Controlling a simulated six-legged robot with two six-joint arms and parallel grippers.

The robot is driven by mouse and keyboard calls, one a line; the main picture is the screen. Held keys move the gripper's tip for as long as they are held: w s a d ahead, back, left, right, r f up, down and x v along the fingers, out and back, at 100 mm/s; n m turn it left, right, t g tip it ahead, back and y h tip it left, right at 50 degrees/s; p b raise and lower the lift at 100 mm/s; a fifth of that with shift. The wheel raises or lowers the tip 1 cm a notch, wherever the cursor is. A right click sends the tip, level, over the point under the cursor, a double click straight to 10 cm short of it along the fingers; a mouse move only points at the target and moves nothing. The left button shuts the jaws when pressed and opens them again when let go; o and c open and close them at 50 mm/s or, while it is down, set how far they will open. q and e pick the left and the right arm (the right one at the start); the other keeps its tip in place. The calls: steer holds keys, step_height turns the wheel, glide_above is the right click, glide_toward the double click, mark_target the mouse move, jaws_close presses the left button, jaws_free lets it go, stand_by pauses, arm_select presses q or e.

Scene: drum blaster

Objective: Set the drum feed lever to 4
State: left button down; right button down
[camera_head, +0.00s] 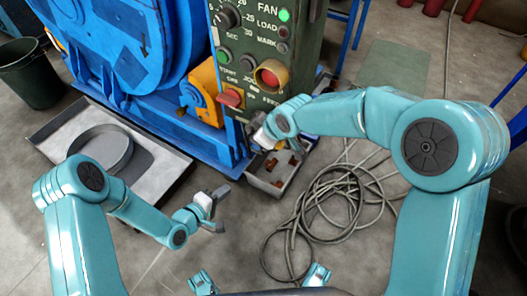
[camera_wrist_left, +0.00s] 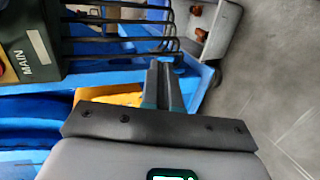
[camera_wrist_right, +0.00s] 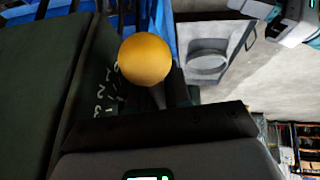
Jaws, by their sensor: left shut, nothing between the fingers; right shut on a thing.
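The drum feed lever shows in the right wrist view as a yellow ball knob (camera_wrist_right: 145,60) on a grey rod, beside the dark green control box (camera_wrist_right: 45,90). My right gripper (camera_wrist_right: 170,88) is shut on the lever just below the knob. White scale numbers (camera_wrist_right: 108,90) are on the box side next to it, partly hidden and too unclear to tell the setting. In the head view my right gripper (camera_head: 260,140) is at the lower right of the control box (camera_head: 252,50), and its fingertips hide the lever. My left gripper (camera_head: 217,208) is shut and empty, low over the floor; its fingers (camera_wrist_left: 166,85) show in the left wrist view.
The blue drum machine (camera_head: 120,50) stands behind. A grey tray (camera_head: 165,160) with a round lid is at left, and a small bin (camera_head: 270,182) with brown pieces lies below my right gripper. Coiled cable (camera_head: 335,205) covers the floor at right. Floor between my arms is partly clear.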

arm_select(q)
step_height(320, 180, up, 9)
steer(key=s+d+n+h, duration=0.1)
steer(key=d+n+h, duration=0.25)
steer(key=h, duration=0.75)
steer(key=w+d+r, duration=0.3)
steer(key=d+r, duration=0.4)
steer(key=d, duration=0.2)
steer(key=shift+w+d+n+t, duration=0.15)
steer(key=shift+d+n+t, duration=0.05)
steer(key=shift+n+t, duration=0.15)
steer(key=shift+r, duration=0.1)
